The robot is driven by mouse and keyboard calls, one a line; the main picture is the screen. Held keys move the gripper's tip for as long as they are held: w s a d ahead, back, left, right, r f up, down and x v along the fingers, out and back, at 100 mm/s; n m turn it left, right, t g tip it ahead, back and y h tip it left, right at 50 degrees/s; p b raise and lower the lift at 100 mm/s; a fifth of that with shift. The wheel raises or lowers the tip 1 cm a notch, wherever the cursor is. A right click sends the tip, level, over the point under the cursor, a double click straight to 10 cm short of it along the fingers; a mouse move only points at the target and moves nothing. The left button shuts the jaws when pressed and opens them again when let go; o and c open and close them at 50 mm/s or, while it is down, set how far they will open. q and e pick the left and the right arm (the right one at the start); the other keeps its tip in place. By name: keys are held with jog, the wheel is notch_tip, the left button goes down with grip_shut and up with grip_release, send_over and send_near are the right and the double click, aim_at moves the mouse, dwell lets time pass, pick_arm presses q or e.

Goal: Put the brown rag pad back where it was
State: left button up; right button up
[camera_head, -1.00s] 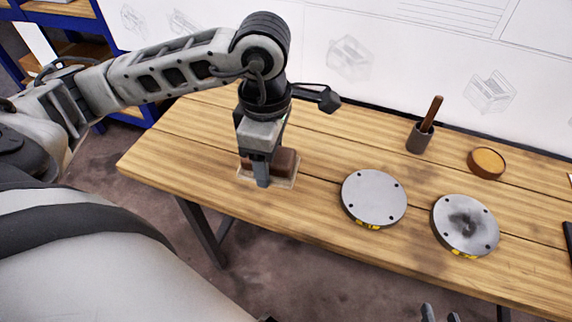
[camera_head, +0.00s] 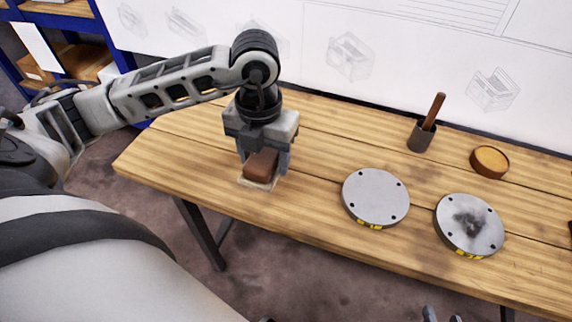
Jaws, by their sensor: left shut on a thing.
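The brown rag pad (camera_head: 262,165) is a small brown block at the left part of the wooden table. My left gripper (camera_head: 264,160) points down with one finger on each side of the pad and is shut on it. The pad is over a thin pale square holder (camera_head: 257,185), whose front edge shows below it; I cannot tell whether the pad touches it. The gripper body hides the pad's back part. My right gripper (camera_head: 441,314) shows only as two separated fingertips at the bottom edge, empty.
A clean grey metal disc (camera_head: 375,197) and a disc with a dark smudge (camera_head: 469,225) lie on the table (camera_head: 310,235). Behind them stand a dark cup (camera_head: 420,137) with a brown handle (camera_head: 434,111) and a round tin with an amber top (camera_head: 490,161). A white wall panel stands behind.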

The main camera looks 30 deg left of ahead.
pick_arm(q)
send_over(286, 177)
notch_tip(286, 177, down, 7)
jog(key=shift+r, duration=0.1)
notch_tip(286, 177, down, 3)
jog(key=shift+f, duration=0.1)
jog(key=shift+f+b, duration=0.15)
jog(key=shift+b, duration=0.2)
jog(key=o, duration=0.9)
jog(key=shift+o, duration=0.2)
